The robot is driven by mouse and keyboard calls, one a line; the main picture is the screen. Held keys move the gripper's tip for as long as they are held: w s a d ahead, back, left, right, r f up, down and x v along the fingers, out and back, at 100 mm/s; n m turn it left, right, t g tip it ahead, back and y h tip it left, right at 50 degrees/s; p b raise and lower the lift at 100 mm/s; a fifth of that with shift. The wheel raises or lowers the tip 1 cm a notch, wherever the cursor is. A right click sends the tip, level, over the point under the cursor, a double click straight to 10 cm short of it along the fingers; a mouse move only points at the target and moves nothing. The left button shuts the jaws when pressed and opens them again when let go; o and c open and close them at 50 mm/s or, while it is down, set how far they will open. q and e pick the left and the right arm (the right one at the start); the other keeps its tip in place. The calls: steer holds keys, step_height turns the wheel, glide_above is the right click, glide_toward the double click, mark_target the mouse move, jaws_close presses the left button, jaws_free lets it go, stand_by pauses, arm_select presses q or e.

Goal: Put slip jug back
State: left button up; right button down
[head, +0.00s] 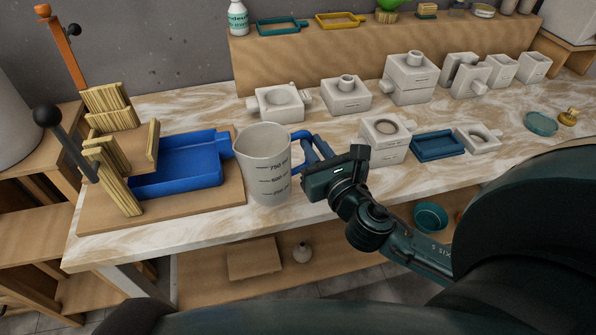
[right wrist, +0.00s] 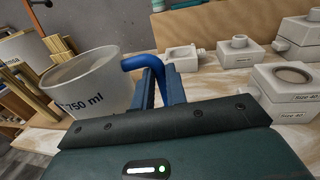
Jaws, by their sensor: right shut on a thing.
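The slip jug (head: 264,168) is a pale grey measuring jug with dark volume marks and a blue handle. It is upright near the front edge of the worktop, just right of the wooden board (head: 100,217). It also shows in the right wrist view (right wrist: 95,88), at left. My right gripper (head: 307,150) comes from the right and is shut on the jug's blue handle (right wrist: 140,62). I cannot tell whether the jug's base touches the worktop or is slightly above it. My left gripper is not in view.
A blue tray (head: 185,165) and wooden slats (head: 125,185) are left of the jug. White moulds (head: 382,140) and a dark blue tray (head: 437,144) stand right of and behind my gripper. A raised wooden shelf (head: 330,50) runs along the back. The marbled worktop (head: 190,112) is clear behind the blue tray.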

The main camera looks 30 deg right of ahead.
arm_select(q)
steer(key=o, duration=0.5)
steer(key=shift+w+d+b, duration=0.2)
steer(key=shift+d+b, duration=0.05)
steer(key=shift+b, duration=0.2)
arm_select(e)
steer(key=w+d+r+m+h, duration=0.25)
steer(key=w+d, duration=0.35)
steer(key=d, duration=0.5)
arm_select(q)
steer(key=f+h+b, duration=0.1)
steer(key=b, duration=0.2)
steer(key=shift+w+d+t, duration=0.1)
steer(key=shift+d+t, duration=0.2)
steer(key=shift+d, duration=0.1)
arm_select(e)
step_height(320, 180, down, 10)
steer(key=shift+r, duration=0.25)
steer(key=shift+f+b, duration=0.15)
steer(key=shift+b, duration=0.15)
steer(key=c, duration=1.4)
jaws_free()
steer(key=shift+n+g, duration=0.25)
steer(key=shift+g, duration=0.05)
